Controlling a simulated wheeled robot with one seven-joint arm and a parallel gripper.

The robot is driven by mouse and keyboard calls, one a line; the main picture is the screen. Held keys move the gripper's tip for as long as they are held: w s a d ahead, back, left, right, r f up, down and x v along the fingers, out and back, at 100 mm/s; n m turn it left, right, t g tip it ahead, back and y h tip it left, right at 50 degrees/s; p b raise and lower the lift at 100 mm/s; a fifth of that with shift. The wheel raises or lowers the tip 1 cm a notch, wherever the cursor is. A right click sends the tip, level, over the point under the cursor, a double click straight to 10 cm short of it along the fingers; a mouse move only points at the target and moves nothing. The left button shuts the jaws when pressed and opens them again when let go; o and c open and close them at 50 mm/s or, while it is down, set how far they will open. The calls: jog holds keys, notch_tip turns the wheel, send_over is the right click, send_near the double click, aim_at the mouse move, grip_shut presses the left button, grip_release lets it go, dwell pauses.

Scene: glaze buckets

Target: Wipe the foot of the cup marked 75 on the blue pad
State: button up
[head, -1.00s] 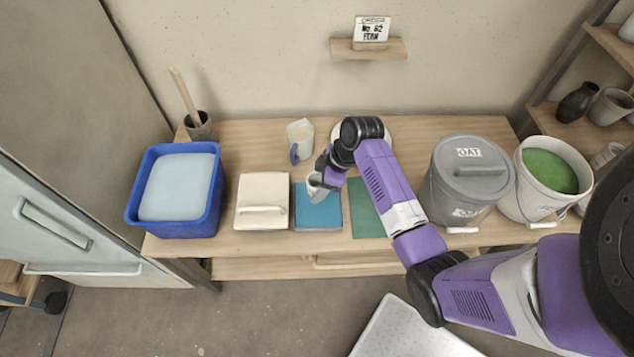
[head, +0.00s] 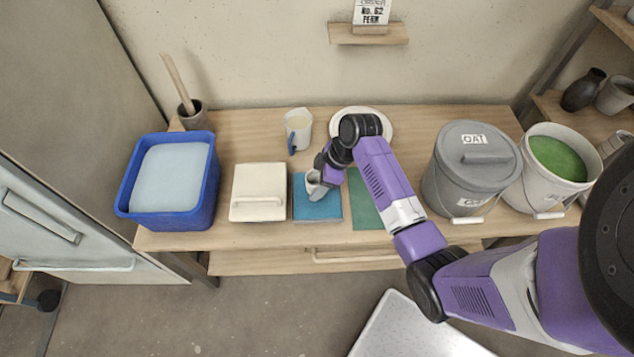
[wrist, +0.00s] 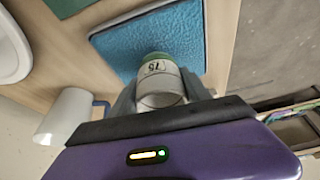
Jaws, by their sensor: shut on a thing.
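The cup marked 75 (wrist: 160,82) is held between my gripper's fingers in the wrist view, with a green band at the end that faces the blue pad. The blue pad (wrist: 105,42) lies under and around that end; I cannot tell whether they touch. In the head view the pale cup (head: 313,186) is over the back part of the blue pad (head: 318,208). My gripper (head: 322,180) is shut on it, and my wrist partly hides it.
A white lidded box (head: 258,180) is left of the pad, beside a blue tub (head: 165,222). A green mat (head: 366,208) is on the right. A jug (head: 298,122) and white plate (head: 375,112) stand behind. A grey OAT bucket (head: 445,190) and an open bucket (head: 530,192) are farther right.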

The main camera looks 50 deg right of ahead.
aim_at(313, 181)
jog(key=shift+f+b, duration=0.4)
jog(key=shift+f, duration=0.2)
dwell(0.4)
